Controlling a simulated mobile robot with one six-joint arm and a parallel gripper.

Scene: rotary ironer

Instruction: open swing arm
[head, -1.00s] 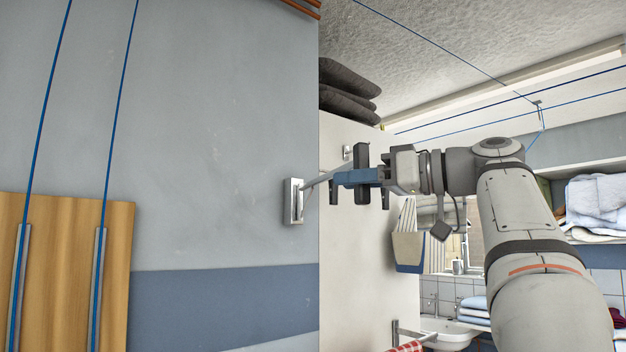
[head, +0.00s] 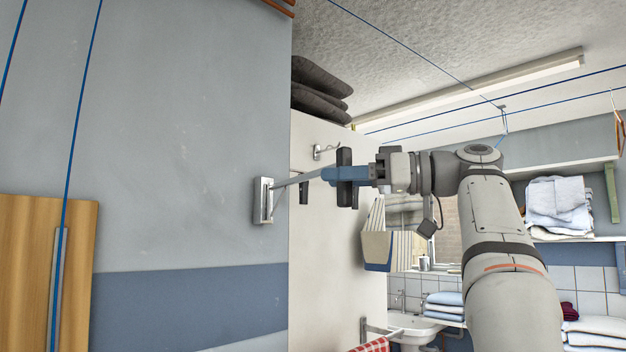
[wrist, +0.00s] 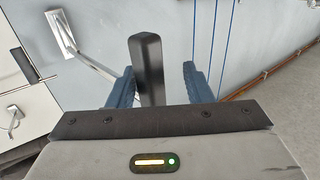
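The swing arm is a thin metal rod (head: 300,180) on a pale metal wall bracket (head: 263,201) in the head view. It stands out from the grey wall toward the right. Its black upright handle (head: 345,196) is at my gripper (head: 326,173). In the wrist view, the handle (wrist: 148,65) stands between my two blue fingers (wrist: 158,76). The left finger is close against or overlapping its edge; a clear gap shows at the right finger. The fingers are open around the handle. The bracket rod (wrist: 75,45) runs behind the left finger.
A white panel (head: 335,240) with a small hook (head: 320,152) and a dark handle (head: 303,190) stands behind. A striped bag (head: 377,250) hangs below my gripper. A sink (head: 405,328) and towel shelves (head: 555,238) are at right. Blue lines cross overhead.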

